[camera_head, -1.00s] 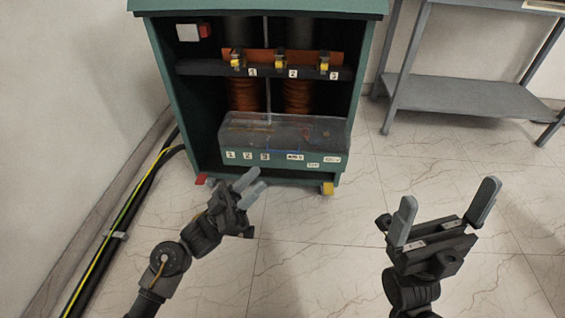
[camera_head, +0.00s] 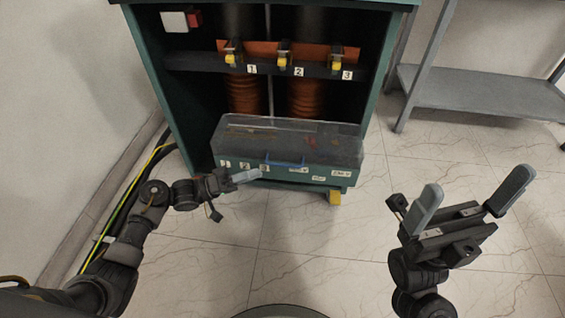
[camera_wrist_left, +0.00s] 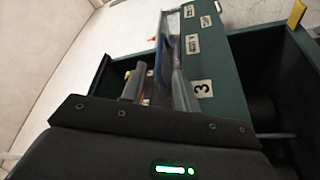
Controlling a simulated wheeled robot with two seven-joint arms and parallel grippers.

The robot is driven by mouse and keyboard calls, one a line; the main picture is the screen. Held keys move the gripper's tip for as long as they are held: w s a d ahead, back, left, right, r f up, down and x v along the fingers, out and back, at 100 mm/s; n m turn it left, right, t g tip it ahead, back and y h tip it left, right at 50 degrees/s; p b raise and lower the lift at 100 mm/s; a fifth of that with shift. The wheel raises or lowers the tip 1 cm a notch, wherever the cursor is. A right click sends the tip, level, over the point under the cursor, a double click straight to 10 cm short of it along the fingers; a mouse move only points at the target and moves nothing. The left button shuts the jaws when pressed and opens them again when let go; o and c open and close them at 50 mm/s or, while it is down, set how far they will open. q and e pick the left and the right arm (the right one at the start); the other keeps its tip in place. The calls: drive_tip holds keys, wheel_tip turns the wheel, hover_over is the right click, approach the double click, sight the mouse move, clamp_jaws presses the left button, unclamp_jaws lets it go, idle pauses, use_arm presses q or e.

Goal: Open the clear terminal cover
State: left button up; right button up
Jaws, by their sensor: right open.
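The clear terminal cover (camera_head: 335,152) is a transparent box over the terminal area at the bottom front of the green transformer cabinet. It looks closed. A blue handle (camera_head: 284,163) runs along its front, above the number labels. My left gripper (camera_head: 255,175) is just in front of the cover's lower left front, left of the handle, and I see no clear contact. Its fingers overlap in the head view, so their gap is hidden. My right gripper (camera_head: 462,203) is open and empty over the floor at right.
The green cabinet (camera_head: 376,100) stands ahead with coils and yellow clamps inside. A grey shelf (camera_head: 475,95) stands at back right. Cables (camera_head: 125,205) run along the left wall. The front floor is clear.

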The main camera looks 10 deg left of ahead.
sight(283, 165)
use_arm(q)
drive_tip(key=b+x, duration=0.2)
drive_tip(key=x, duration=0.7)
drive_tip(key=shift+d, duration=0.15)
clamp_jaws()
